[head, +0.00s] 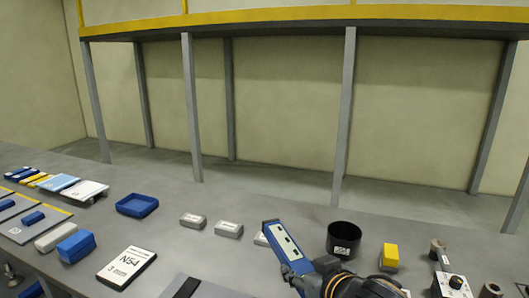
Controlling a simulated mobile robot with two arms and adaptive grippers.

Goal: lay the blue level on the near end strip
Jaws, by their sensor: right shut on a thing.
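The blue level (284,243) is long and blue, with a pale face and small dark marks. It is tilted, with its far end pointing up and left in the picture. My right gripper (296,273) is shut on its near part, low in the middle of the head view. It seems to be held above the grey table, but the gap is hard to judge. My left gripper (12,274) is partly visible at the bottom left corner; its fingers are too small and cut off to read. I cannot tell for certain which surface is the near end strip.
Grey plates with yellow edges (42,228) and blue blocks lie at the left. A blue tray (137,206), small grey boxes (229,229) and a white N54 card (126,266) lie left of the level. A black cup (344,239) and yellow block (390,255) stand right.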

